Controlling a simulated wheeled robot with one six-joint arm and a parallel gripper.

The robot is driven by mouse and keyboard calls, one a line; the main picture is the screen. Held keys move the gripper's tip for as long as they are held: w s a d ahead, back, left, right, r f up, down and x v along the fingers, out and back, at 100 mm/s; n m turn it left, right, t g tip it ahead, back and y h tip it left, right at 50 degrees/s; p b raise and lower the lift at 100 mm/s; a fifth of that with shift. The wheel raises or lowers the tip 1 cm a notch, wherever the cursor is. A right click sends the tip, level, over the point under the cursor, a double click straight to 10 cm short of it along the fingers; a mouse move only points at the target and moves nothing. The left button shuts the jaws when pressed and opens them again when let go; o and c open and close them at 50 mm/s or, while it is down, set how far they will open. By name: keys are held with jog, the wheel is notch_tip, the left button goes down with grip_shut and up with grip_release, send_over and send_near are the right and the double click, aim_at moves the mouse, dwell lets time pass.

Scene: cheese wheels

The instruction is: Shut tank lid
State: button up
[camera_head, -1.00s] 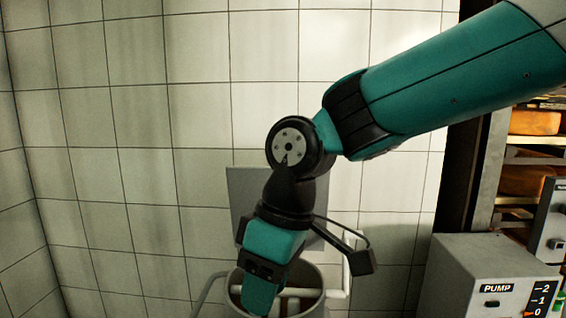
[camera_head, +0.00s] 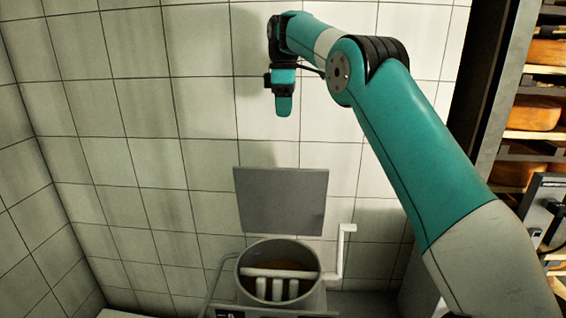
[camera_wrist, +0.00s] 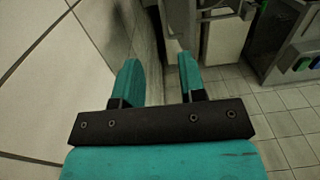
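The tank lid (camera_head: 282,203), a flat grey square plate, stands upright behind the round metal tank (camera_head: 243,283) in the head view. The tank's mouth is uncovered. Inside it are a brown content and a white bar with several short prongs (camera_head: 277,288). My gripper (camera_head: 284,108) hangs high above and behind the tank's mouth in the picture, clear of the lid's top edge. In the wrist view my gripper (camera_wrist: 160,72) shows two teal fingers spread apart with nothing between them. The lid is not clearly visible in the wrist view.
A white bent handle or pipe (camera_head: 342,255) rises at the tank's right side. A tiled wall (camera_head: 150,130) stands close behind. Shelves with orange cheese wheels (camera_head: 533,114) are at the right. The wrist view shows tiled floor (camera_wrist: 265,115) and grey equipment (camera_wrist: 295,55).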

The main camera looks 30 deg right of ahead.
jog(key=f+b, duration=0.1)
jog(key=f, duration=0.4)
jog(key=f+b, duration=0.1)
jog(key=f, duration=0.4)
jog(key=f+b, duration=0.1)
jog(key=f, duration=0.4)
jog(key=shift+s+a+f, duration=0.1)
jog(key=shift+s+a, duration=0.1)
jog(key=shift+s, duration=0.05)
jog(key=shift+f+b, duration=0.75)
jog(key=shift+f, duration=0.15)
grip_shut()
